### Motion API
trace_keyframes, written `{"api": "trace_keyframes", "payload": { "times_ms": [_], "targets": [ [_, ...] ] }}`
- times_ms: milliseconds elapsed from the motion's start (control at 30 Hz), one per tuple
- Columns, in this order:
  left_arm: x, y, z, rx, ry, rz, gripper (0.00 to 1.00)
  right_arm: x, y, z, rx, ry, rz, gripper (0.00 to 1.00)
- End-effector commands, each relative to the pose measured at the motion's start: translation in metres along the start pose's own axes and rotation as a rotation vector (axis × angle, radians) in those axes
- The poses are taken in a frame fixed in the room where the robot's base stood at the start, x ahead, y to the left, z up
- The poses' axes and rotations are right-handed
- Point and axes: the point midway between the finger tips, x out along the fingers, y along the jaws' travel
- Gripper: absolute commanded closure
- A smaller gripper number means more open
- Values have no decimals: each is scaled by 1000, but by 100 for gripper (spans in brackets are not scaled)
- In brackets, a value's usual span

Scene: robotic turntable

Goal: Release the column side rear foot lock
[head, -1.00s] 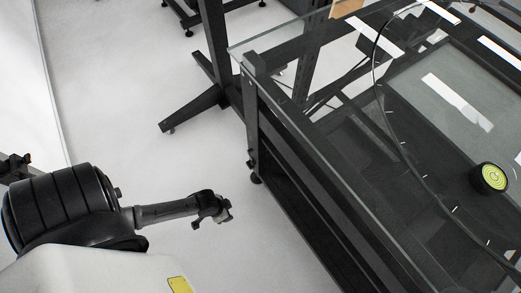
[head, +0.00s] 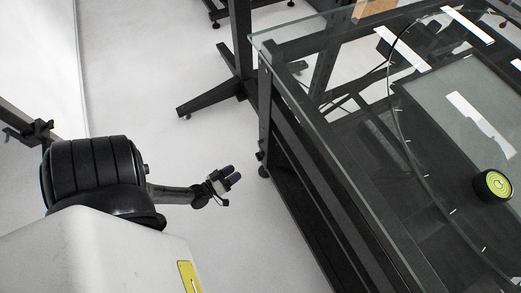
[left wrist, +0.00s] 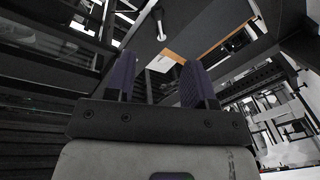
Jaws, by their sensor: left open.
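My left gripper (head: 232,175) is out over the bare floor, left of the black table frame (head: 292,150). Its two dark fingers point up and right, toward the lower end of the near corner post. In the left wrist view the fingers (left wrist: 159,72) stand apart with nothing between them. A small dark foot (head: 264,171) sits at the bottom of that post, with a small dark fitting (head: 260,156) just above it. The gripper is apart from both. The lock itself is too small to make out. My right gripper is not in view.
A glass top (head: 300,45) covers the frame, with a round yellow-green-faced device (head: 492,185) on it. A black stand with a splayed foot (head: 205,101) is behind. Pale floor (head: 170,140) lies open between my arm and the frame.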

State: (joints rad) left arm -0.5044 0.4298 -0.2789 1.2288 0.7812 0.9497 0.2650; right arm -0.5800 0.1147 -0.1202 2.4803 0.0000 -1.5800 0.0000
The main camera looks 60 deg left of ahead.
Motion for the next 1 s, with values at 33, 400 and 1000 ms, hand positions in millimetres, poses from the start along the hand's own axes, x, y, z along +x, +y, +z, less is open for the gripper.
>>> {"api": "trace_keyframes", "payload": {
  "times_ms": [33,400,1000],
  "targets": [
    [2,1,-2,-5,16,5,51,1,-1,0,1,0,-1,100],
    [55,0,-1,-22,20,9,51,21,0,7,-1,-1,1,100],
    [134,2,-4,-20,17,7,51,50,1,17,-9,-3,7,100]
  ]
}}
